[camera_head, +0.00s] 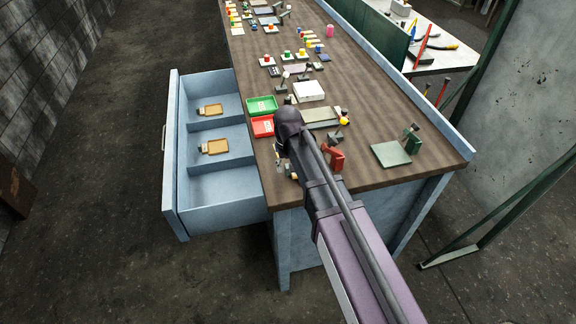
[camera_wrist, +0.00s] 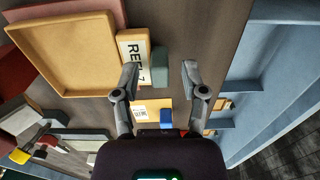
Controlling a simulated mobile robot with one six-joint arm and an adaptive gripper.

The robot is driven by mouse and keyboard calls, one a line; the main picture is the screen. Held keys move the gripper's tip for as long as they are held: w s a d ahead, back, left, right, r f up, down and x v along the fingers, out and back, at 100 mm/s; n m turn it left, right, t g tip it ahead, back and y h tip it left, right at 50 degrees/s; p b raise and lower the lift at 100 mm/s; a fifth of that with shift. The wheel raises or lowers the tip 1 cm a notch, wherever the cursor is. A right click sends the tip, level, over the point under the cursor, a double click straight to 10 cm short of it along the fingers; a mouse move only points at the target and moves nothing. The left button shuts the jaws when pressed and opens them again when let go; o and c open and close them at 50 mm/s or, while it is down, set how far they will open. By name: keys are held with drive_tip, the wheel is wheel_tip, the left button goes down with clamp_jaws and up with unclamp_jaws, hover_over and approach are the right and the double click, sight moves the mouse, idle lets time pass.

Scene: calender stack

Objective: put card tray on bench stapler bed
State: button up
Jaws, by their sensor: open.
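My gripper (camera_wrist: 158,72) is open, pointing down over the bench top, its fingers on either side of a grey-green block (camera_wrist: 160,67). The block adjoins a tan piece with a white label (camera_wrist: 133,48), lettered "RE"; this looks like a card tray. Below it in the wrist view lies another tan piece with a barcode card (camera_wrist: 143,113) and a blue block (camera_wrist: 166,117). In the head view my arm mostly hides these. A red device (camera_head: 333,157) and a pale green plate (camera_head: 390,154) with a dark green upright piece stand to the right; I cannot tell which is the stapler bed.
A larger tan tray (camera_wrist: 65,55) is left of the fingers in the wrist view. Green (camera_head: 262,105) and red (camera_head: 262,127) trays line the bench edge. The open blue drawer (camera_head: 188,188) holds two tan pieces. A yellow-knobbed tool (camera_head: 343,122) stands beyond my arm.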

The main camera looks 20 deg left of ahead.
wheel_tip(320, 180, up, 12)
drive_tip(key=p, duration=1.1)
drive_tip(key=shift+p, duration=0.4)
drive_tip(key=shift+d, duration=0.1)
idle(0.5)
drive_tip(key=s+d+m, duration=0.3)
drive_tip(key=d, duration=1.5)
drive_tip(key=s+d+m, duration=0.3)
drive_tip(key=d, duration=1.5)
drive_tip(key=shift+d, duration=0.35)
drive_tip(key=shift+f+b, duration=0.3)
drive_tip(key=shift+b, duration=0.05)
drive_tip(key=shift+d, duration=0.1)
